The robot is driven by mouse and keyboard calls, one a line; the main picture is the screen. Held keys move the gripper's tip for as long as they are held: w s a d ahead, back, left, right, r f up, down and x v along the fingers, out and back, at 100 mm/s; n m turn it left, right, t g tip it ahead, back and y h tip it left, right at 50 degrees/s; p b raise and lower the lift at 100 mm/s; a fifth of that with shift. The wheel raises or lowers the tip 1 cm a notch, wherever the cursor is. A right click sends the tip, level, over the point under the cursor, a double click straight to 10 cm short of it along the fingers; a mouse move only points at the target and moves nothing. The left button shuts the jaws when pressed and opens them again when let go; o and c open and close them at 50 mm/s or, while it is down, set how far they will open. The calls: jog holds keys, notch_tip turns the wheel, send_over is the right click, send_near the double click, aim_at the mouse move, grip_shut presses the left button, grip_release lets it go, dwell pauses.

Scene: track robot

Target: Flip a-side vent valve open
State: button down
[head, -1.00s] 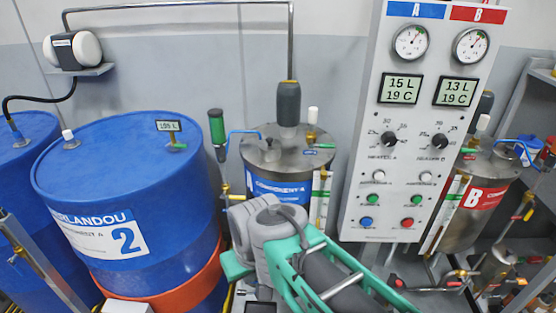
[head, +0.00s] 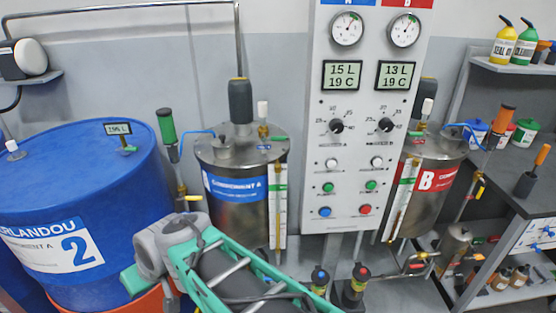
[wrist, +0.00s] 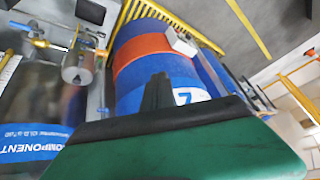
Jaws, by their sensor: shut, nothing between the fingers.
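The A-side tank (head: 245,220) is a steel cylinder with a blue "Component A" label, standing upright left of the control panel. Its lid carries a dark grey cylinder, a white-topped brass fitting (head: 263,120) and a blue hose or lever (head: 200,132) at the left. I cannot tell which fitting is the vent valve or how it is set. My gripper (wrist: 157,92) shows as dark fingers, shut and empty, beyond a green and black part in the wrist view. It is apart from the tank's lid fittings. In the head view my arm hides the tank's lower front.
A blue drum (head: 90,190) marked 2 stands close on the left, with a green-handled upright tool (head: 166,127) beside it. The control panel (head: 350,140) stands right of the tank. The B tank (head: 425,190) and a cluttered shelf rack (head: 500,150) are further right.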

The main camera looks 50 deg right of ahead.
jog(key=w+d+f+m+t+b, duration=0.2)
jog(key=w+d+f+t+b, duration=0.15)
jog(key=w+f, duration=0.2)
jog(key=w+d+r+m+t+h+b, duration=0.1)
jog(key=w+d+r+m+t+b, duration=0.15)
jog(key=d+b, duration=0.2)
jog(key=w+d+r+m+t+b, duration=0.1)
jog(key=w+d+m+t+b, duration=0.25)
jog(key=d, duration=0.25)
jog(key=s+d+r+m+h+b, duration=0.3)
jog(key=s+d+m+h, duration=0.6)
jog(key=d, duration=0.3)
jog(key=s+d+r+m+h+b, duration=0.2)
jog(key=s+d+m+h+b, duration=0.1)
jog(key=s+d+m+h, duration=0.7)
jog(key=shift+s+d+r+b, duration=0.35)
jog(key=shift+d+r+b, duration=0.05)
jog(key=shift+d, duration=0.6)
